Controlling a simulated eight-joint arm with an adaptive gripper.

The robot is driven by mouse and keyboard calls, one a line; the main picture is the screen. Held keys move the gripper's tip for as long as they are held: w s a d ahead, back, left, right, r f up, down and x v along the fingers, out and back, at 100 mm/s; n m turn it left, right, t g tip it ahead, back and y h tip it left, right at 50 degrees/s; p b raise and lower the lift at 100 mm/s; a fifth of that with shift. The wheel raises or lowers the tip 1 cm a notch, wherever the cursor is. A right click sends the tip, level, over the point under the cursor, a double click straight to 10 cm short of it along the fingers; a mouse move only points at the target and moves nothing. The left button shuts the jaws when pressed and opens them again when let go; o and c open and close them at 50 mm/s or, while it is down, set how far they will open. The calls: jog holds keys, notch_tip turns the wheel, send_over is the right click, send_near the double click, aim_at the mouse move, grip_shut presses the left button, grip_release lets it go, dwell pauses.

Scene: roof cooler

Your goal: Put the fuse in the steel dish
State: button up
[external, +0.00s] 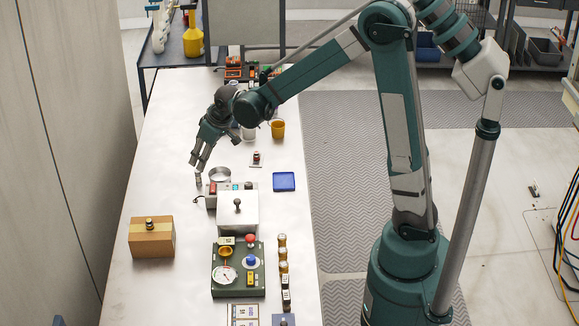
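The steel dish (220,172) is a small round metal bowl on the white bench, just behind the grey box with a black knob. My gripper (197,165) points down just left of the dish, its fingers slightly apart. A small grey upright cylinder (199,181), possibly the fuse, is directly below or between the fingertips. It is too small to tell whether the fingers touch it or whether it rests on the bench. Several gold-and-dark cylinders (283,254) stand in a row at the right edge of the bench; I cannot tell whether these are fuses.
The grey box (238,212) stands close in front of the dish. A green gauge panel (238,269) is nearer, a cardboard box (152,237) at left. A blue tray (284,181) and yellow cup (278,129) lie right. The bench's left side beyond the cardboard box is clear.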

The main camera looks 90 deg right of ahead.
jog(key=s+a+r+n, duration=0.15)
jog(key=a+r, duration=0.25)
jog(key=a, duration=0.4)
jog(key=s+a+r+t, duration=0.1)
jog(key=s+a+r, duration=0.25)
jog(key=a, duration=0.35)
jog(key=s+a+r+n, duration=0.15)
jog(key=a+r, duration=0.25)
jog(key=a, duration=0.4)
jog(key=s+a+r+n+t+y, duration=0.1)
jog(key=s+a+n+t+y, duration=0.1)
jog(key=s+a, duration=1.5)
jog(key=shift+a+n, duration=0.5)
jog(key=shift+a, duration=0.1)
jog(key=shift+r, duration=0.1)
jog(key=c, duration=0.4)
jog(key=shift+o, duration=0.2)
jog(key=shift+w, duration=0.1)
